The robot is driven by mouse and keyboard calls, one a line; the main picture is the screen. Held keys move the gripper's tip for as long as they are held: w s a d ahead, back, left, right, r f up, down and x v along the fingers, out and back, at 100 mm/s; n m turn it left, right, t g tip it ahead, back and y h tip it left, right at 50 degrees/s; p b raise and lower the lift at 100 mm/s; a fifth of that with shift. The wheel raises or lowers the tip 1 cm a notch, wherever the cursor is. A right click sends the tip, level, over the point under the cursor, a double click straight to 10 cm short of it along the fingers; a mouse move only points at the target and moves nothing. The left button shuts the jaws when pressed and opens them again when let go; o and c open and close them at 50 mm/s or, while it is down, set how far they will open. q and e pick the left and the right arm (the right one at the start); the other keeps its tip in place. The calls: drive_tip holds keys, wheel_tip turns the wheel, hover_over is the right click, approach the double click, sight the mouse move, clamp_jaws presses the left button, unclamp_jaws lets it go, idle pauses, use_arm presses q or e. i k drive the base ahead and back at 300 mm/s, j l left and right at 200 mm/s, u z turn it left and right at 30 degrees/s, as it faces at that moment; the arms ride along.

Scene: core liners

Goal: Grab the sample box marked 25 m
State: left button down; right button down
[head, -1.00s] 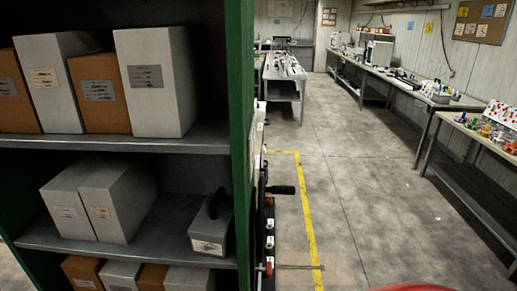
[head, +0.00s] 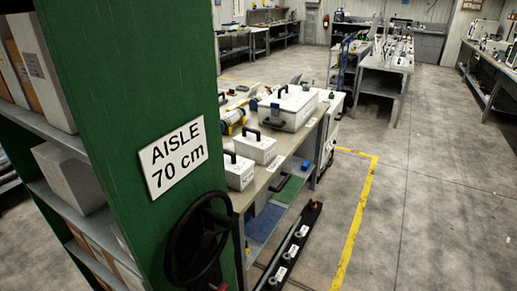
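White boxes with black handles stand on a bench beyond the green shelf end. The largest white box (head: 288,110) is at the back. Two smaller ones, a middle white box (head: 257,151) and a front white box (head: 238,174), stand nearer. They carry small labels, but these are too small to read, so I cannot tell which box, if any, is marked 25 m. Neither of my grippers is in view.
A green shelf end panel (head: 120,110) with a sign (head: 175,158) reading "AISLE 70 cm" and a black handwheel (head: 198,240) fills the left. A black floor rail (head: 290,250) runs beside the bench (head: 283,172). Grey floor (head: 430,200) is open at right, past a yellow line (head: 353,225).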

sight(250, 144)
drive_tip(key=u, duration=0.3)
drive_tip(key=i+l+u, duration=0.25)
drive_tip(key=l+u, duration=0.3)
drive_tip(key=i+l+u, duration=0.1)
drive_tip(key=l+u, duration=0.15)
drive_tip(key=l, duration=0.25)
